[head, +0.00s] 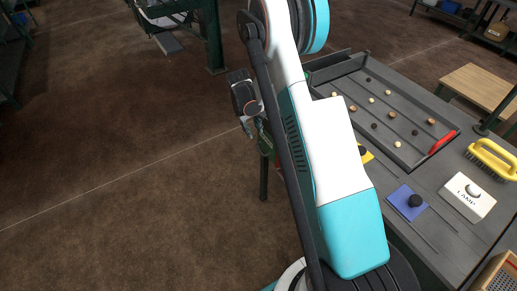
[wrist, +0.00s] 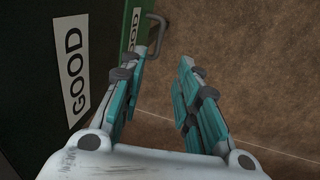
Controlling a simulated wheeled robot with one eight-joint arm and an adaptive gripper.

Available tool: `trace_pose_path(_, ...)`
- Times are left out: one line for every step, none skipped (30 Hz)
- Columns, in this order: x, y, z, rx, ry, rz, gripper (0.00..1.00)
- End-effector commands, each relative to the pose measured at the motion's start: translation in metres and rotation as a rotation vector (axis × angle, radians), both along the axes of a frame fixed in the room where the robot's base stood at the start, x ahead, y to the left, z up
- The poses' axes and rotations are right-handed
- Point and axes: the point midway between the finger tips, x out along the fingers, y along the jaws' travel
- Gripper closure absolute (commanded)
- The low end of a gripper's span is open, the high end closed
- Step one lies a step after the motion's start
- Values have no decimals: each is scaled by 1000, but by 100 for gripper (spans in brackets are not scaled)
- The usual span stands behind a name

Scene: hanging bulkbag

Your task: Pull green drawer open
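The green drawer (wrist: 138,22) shows at the top of the wrist view as a narrow green front with a partly hidden white label. A grey bar handle (wrist: 160,34) sticks out from its right side. My gripper (wrist: 162,64) is open, its two teal-padded fingers apart with nothing between them. The left fingertip is close below the handle; I cannot tell if they touch. In the head view my gripper (head: 249,127) hangs left of the workbench, beside a small green part I cannot identify. My arm hides most of the bench's near side there.
A dark panel with a white GOOD label (wrist: 71,68) stands left of the fingers. Brown floor at left is open.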

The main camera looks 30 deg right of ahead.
Motion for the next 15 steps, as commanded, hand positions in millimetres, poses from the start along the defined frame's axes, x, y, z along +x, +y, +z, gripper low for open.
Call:
trace_pose_path(0, -1, -4, 0, 3, -1, 70)
trace_pose_path(0, -1, -6, 0, 4, -1, 70)
trace_pose_path(0, -2, -9, 0, 4, -1, 70)
trace_pose_path(0, -2, -12, 0, 5, -1, 70)
trace_pose_path(0, -3, -15, 0, 5, -1, 70)
trace_pose_path(0, -4, -20, 0, 5, -1, 70)
trace_pose_path(0, -5, -24, 0, 5, -1, 70)
trace_pose_path(0, -6, -29, 0, 5, -1, 70)
trace_pose_path(0, -7, -36, 0, 5, 0, 70)
trace_pose_path(0, -8, -42, 0, 5, 0, 70)
trace_pose_path(0, -9, -48, 0, 4, 0, 70)
trace_pose_path(0, -10, -56, 0, 4, 0, 70)
trace_pose_path(1, -12, -62, 0, 4, -1, 70)
trace_pose_path(1, -13, -68, 0, 4, -1, 70)
trace_pose_path(1, -14, -76, 0, 4, -1, 70)
